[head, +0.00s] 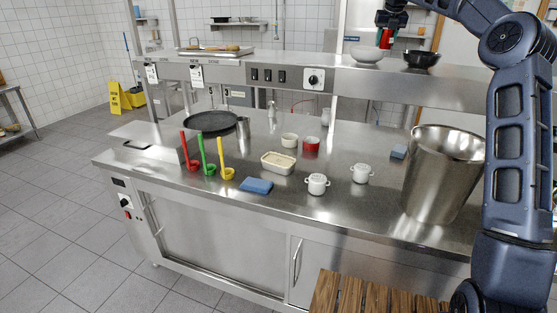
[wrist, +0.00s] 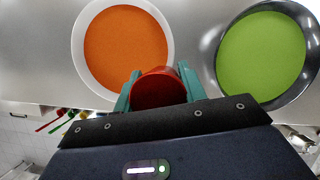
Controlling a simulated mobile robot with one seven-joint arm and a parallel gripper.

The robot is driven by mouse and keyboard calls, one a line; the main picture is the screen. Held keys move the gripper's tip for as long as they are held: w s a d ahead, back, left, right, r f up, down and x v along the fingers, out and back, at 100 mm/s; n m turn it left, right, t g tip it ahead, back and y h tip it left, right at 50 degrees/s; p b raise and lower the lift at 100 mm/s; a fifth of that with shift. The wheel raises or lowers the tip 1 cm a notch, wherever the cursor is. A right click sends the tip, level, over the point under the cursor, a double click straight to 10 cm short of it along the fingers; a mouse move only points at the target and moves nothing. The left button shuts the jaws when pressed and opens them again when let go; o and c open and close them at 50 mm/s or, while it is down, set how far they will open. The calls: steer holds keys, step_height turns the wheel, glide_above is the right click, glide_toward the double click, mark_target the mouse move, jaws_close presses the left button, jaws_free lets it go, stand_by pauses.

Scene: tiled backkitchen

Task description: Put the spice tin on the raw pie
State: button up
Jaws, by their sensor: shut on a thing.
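My gripper (head: 392,18) is at the upper right of the head view, above the raised shelf. It is shut on a red tin (head: 386,38), which looks like the spice tin. In the wrist view the red tin (wrist: 159,88) sits between the two teal fingers (wrist: 158,90). A pale rectangular dish with a pale filling (head: 279,163), which looks like the raw pie, stands on the steel counter, lower and to the left of my gripper. Nothing lies on its filling.
A white bowl (head: 366,53) with orange contents (wrist: 126,45) and a dark bowl (head: 421,58) with green contents (wrist: 261,57) stand on the shelf (head: 446,78). White pots (head: 317,184), a blue sponge (head: 256,186), colored ladles (head: 207,157) and a steel bucket (head: 437,180) occupy the counter.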

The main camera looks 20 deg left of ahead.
steer(key=s+a+n, duration=0.1)
steer(key=s+a, duration=0.2)
steer(key=a, duration=0.4)
steer(key=s+a+n+y, duration=0.1)
steer(key=s+a, duration=0.3)
steer(key=a, duration=0.3)
steer(key=s+a+n, duration=0.1)
steer(key=s+a, duration=0.2)
steer(key=a, duration=0.4)
steer(key=n+g+y, duration=0.1)
steer(key=n, duration=0.2)
glide_above(276, 158)
steer(key=d, duration=0.1)
steer(key=f, duration=3)
steer(key=s+f, duration=0.1)
steer(key=f, duration=1.5)
steer(key=shift+d, duration=0.1)
steer(key=shift+f, duration=0.15)
steer(key=o, duration=0.9)
steer(key=shift+o, duration=0.4)
steer(key=shift+w, duration=0.1)
steer(key=v, duration=1.2)
steer(key=shift+d, duration=0.15)
